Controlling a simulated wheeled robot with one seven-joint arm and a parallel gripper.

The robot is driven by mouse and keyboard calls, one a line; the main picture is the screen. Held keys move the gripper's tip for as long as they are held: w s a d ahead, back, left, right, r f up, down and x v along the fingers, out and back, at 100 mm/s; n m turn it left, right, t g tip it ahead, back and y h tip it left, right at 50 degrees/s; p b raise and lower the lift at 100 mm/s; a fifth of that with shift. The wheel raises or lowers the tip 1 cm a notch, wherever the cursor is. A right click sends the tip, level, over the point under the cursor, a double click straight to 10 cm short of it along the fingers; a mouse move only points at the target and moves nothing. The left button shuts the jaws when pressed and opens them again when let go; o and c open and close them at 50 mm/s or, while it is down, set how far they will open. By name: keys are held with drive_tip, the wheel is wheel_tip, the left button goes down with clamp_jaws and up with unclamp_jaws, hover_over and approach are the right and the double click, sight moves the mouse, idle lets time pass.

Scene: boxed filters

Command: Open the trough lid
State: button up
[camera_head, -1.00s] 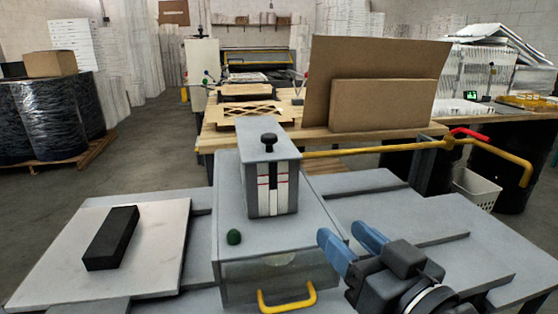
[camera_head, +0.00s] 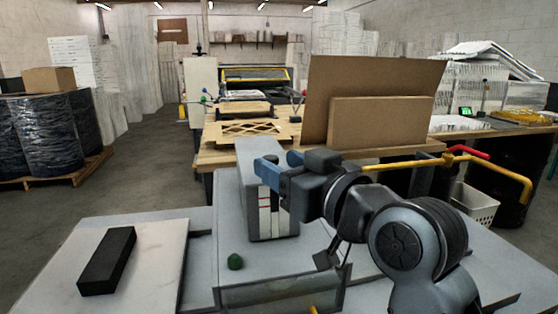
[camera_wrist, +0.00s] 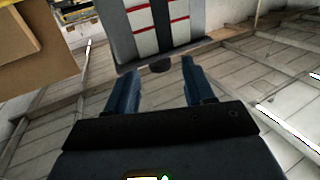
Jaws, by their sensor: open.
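The grey trough box (camera_head: 228,225) stands in front of me, with a clear front window and a yellow handle (camera_head: 313,310) barely showing at the bottom edge. A grey column (camera_head: 258,222) with red-marked white strips stands on it. My gripper (camera_head: 279,161) is open at the column's top, its blue fingers hiding the black knob in the head view. In the wrist view, the knob (camera_wrist: 160,66) shows between and just beyond the fingertips, below the striped column face (camera_wrist: 155,25). Contact cannot be told. I cannot tell which part is the lid.
A black block (camera_head: 107,260) lies on a pale plate (camera_head: 155,265) at left. A yellow pipe (camera_head: 410,165) with a red lever (camera_head: 468,152) runs at right. Cardboard (camera_head: 380,122) stands on the table behind.

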drive_tip(key=shift+w+a, duration=0.45)
drive_tip(key=shift+w, duration=0.05)
clamp_jaws()
idle(0.4)
